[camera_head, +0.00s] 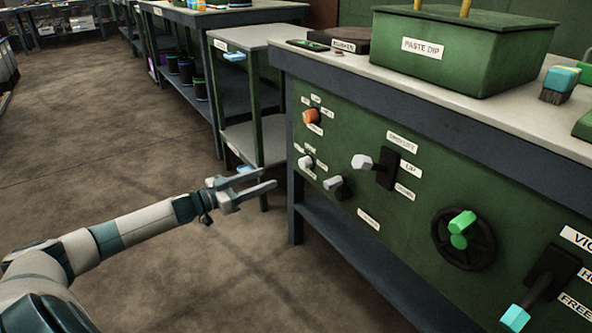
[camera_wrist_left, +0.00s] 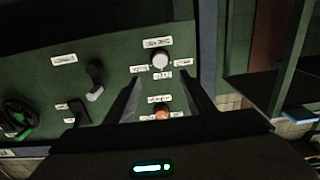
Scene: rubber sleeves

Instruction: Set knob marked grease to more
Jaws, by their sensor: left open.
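A green panel (camera_head: 410,220) carries an orange knob (camera_head: 311,117) at upper left and a white knob (camera_head: 306,162) below it, each ringed by small white labels. The print is too small to tell which is marked grease. In the left wrist view, which looks turned over, the white knob (camera_wrist_left: 160,60) is above the orange knob (camera_wrist_left: 162,112). My left gripper (camera_head: 266,178) is open and empty, in front of and left of the panel, apart from both knobs. My right gripper is not in view.
Right of the knobs are a grey-white lever (camera_head: 334,184), a white-handled lever (camera_head: 364,162), a black handwheel (camera_head: 470,257) and a cyan-tipped lever (camera_head: 514,317). A green PASTE DIP box (camera_head: 470,62) stands on top. A shelf cart (camera_head: 240,120) stands left. Floor is clear around the arm.

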